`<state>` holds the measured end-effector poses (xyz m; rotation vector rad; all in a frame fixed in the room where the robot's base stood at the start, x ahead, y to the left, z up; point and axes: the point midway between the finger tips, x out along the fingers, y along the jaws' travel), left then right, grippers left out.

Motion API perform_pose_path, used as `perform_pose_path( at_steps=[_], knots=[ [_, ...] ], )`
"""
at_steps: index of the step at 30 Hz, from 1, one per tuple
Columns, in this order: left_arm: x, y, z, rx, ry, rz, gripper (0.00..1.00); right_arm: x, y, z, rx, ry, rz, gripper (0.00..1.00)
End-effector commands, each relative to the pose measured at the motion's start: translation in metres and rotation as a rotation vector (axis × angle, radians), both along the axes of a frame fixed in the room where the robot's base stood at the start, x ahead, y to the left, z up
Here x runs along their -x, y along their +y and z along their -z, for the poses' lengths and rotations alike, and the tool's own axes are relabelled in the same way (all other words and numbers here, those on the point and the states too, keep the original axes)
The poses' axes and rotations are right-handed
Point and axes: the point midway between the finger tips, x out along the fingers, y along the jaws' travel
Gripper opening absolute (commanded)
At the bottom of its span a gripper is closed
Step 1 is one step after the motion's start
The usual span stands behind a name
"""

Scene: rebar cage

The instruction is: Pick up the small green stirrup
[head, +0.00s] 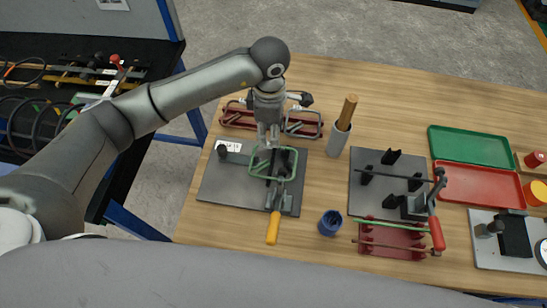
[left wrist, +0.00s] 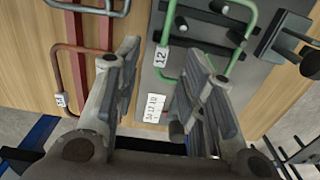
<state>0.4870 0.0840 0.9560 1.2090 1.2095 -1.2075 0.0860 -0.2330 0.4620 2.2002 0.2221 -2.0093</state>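The small green stirrup (head: 253,163) is a rounded green wire loop on the dark bending plate (head: 225,185), among black pegs. In the left wrist view the green stirrup (left wrist: 167,25) shows at the top, with a white tag marked 12 on its side. My left gripper (head: 268,140) is above the far side of the stirrup, pointing down. In the left wrist view its two fingers (left wrist: 160,90) are apart, with nothing between them. The fingers hide part of the stirrup and plate. My right gripper is in neither view.
A yellow-handled tool (head: 273,228) lies at the plate's front. A cup with a wooden handle (head: 338,138) and a blue cup (head: 330,222) stand to the right. Green (head: 470,145) and red trays (head: 480,185) are farther right.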

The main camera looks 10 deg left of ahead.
Motion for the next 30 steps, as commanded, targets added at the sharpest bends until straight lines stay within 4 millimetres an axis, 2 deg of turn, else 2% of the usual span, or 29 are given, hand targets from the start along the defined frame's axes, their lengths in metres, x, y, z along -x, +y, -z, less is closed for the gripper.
perform_pose_path(
  at_steps=[3, 9, 17, 26, 30],
  knots=[
    [0.003, 0.001, 0.013, -0.001, 0.007, -0.001, 0.38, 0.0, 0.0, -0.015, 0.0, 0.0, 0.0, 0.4],
    [0.003, 0.001, 0.039, 0.0, 0.004, -0.001, 0.38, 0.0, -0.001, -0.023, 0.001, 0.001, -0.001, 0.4],
    [0.002, 0.001, 0.044, 0.0, 0.001, 0.001, 0.38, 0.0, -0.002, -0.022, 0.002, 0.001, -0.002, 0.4],
    [0.002, 0.001, 0.044, 0.0, 0.001, 0.001, 0.01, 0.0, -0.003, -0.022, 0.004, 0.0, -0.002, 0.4],
    [0.002, 0.001, 0.044, 0.0, 0.001, 0.001, 0.0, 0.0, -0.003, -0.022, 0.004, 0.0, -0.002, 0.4]
  ],
)
